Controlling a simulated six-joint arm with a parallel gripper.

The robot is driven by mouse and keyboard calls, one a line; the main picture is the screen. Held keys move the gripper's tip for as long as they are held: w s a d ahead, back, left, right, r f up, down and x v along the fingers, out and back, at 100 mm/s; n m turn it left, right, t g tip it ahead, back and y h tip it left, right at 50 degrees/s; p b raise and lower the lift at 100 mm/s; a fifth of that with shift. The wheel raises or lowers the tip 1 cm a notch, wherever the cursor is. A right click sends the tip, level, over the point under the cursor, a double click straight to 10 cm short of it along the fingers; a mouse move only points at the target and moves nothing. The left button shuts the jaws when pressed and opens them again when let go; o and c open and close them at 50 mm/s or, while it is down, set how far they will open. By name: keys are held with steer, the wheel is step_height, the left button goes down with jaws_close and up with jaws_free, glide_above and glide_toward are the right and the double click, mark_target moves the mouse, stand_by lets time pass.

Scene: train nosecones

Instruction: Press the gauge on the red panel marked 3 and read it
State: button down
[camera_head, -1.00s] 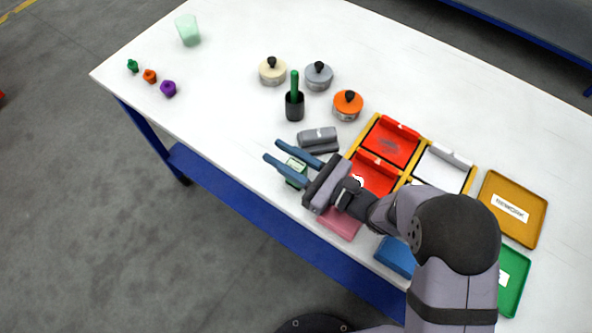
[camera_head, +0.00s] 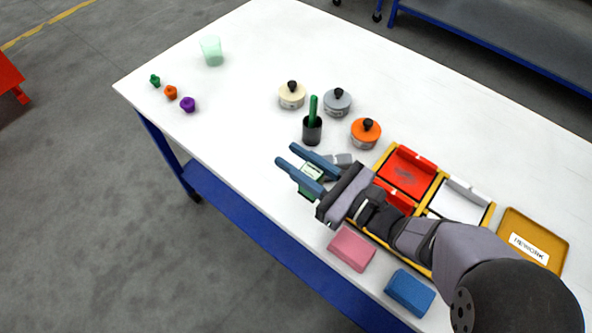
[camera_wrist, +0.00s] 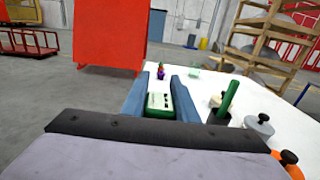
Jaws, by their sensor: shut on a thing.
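My gripper (camera_head: 286,154) is shut on a small green gauge (camera_head: 312,173) with a pale face. In the wrist view the gauge (camera_wrist: 158,101) sits between the two blue fingers, its face turned up; its reading is too small to make out. The gauge appears held above the table, left of the panels. The far red panel (camera_head: 408,176) lies in a yellow frame and carries a dark scribble-like mark. The near red panel (camera_head: 399,197) is mostly hidden behind my arm. I cannot read a 3 on either panel.
A grey block (camera_head: 342,159) is partly behind my gripper. A dark cup (camera_head: 312,132) with a green stick and the orange (camera_head: 365,136), grey (camera_head: 337,104) and cream (camera_head: 291,97) lidded pots stand beyond. Pink (camera_head: 351,249) and blue (camera_head: 409,293) blocks lie near the front edge. The left table is mostly clear.

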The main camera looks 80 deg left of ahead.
steer(key=shift+r, duration=1.3)
steer(key=w+d+f+m+t+y+b, duration=0.1)
steer(key=w+m+t, duration=0.1)
steer(key=w, duration=0.8)
steer(key=w+f+m+t+y, duration=0.1)
steer(key=w+f+t+y, duration=0.1)
steer(key=w, duration=0.8)
steer(key=s+d+n+g+h, duration=0.1)
steer(key=s+d+r+n+g+h, duration=0.1)
steer(key=s+d+n+g+h, duration=0.1)
steer(key=s+g, duration=0.1)
steer(key=shift+r, duration=0.35)
steer(key=shift+f, duration=0.1)
steer(key=shift+f+b, duration=2.45)
steer(key=shift+f, duration=0.4)
steer(key=shift+s+d+f+b, duration=0.1)
steer(key=shift+f+b, duration=0.25)
steer(key=shift+f, duration=0.4)
